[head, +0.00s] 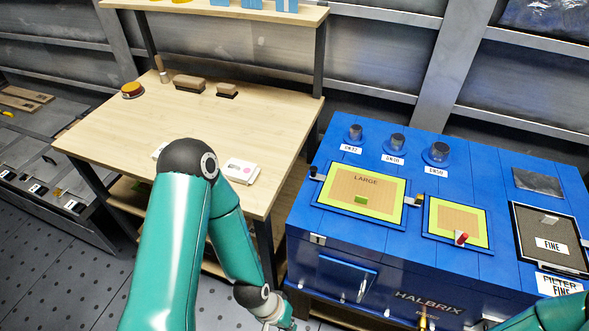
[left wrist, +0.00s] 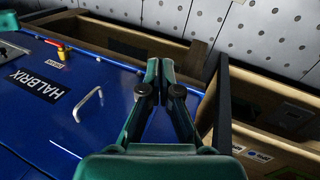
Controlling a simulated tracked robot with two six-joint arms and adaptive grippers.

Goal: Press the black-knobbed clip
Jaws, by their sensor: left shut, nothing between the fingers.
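A small clip with a black knob (head: 314,171) sits at the left edge of the large yellow-green frame (head: 335,205) marked LARGE, on top of the blue machine (head: 345,262). A second dark-topped clip (head: 417,199) stands at that frame's right edge. My left gripper (head: 280,322) is low at the bottom of the head view, left of the machine's front and well below the black knob. In the left wrist view my left gripper (left wrist: 160,75) is shut and empty beside the machine's front. The black-knobbed clip does not show there. My right gripper is out of view.
A smaller yellow-green frame (head: 441,219) has a red-knobbed clip (head: 461,238). A filter panel marked FINE (head: 548,225) lies at right. A handle (head: 347,278) juts from the machine's front. A wooden table (head: 130,140) stands at left, close to the machine.

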